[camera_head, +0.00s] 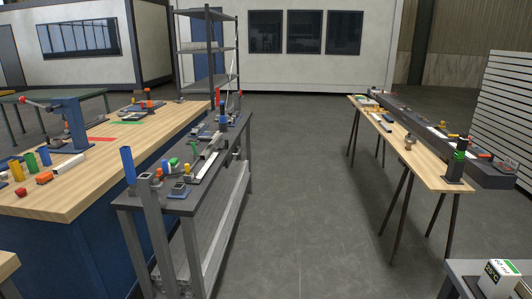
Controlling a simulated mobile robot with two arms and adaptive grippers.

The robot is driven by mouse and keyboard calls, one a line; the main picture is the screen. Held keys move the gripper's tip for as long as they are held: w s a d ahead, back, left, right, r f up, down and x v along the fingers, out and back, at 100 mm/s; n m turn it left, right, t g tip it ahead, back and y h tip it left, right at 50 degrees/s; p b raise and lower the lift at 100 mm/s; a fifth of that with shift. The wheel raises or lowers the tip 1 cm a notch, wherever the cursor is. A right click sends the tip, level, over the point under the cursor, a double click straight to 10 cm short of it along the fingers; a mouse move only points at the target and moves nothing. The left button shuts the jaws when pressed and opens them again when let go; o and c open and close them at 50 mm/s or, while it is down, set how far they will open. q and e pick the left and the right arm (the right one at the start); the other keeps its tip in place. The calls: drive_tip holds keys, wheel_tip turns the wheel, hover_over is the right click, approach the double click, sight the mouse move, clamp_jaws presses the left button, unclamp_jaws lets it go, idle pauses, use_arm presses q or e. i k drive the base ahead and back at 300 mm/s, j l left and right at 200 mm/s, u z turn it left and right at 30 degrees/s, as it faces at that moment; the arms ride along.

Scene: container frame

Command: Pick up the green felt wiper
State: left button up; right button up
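I cannot tell for certain which thing is the green felt wiper; several small green things show. A green upright piece (30,162) stands among coloured parts on the left wooden bench. A flat green strip (127,123) lies farther back on that bench. A small green piece (173,162) is on the dark narrow table in the middle. A green band (459,155) is on a black upright part at the near end of the right table. Neither of my grippers is in view.
The left wooden bench (95,190) and dark narrow table (128,199) stand close together. The right trestle table (425,168) is long and cluttered. Open grey floor (310,200) lies between. A white box (499,280) sits at the lower right. A shelf rack (207,50) stands behind.

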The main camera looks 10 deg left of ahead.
sight(174, 162)
drive_tip(key=i+l+u, duration=0.1)
drive_tip(key=i, duration=0.55)
drive_tip(key=i+l+u, duration=0.1)
drive_tip(key=i, duration=0.5)
drive_tip(key=i+l+u, duration=0.1)
drive_tip(key=i, duration=0.55)
drive_tip(key=l, duration=0.1)
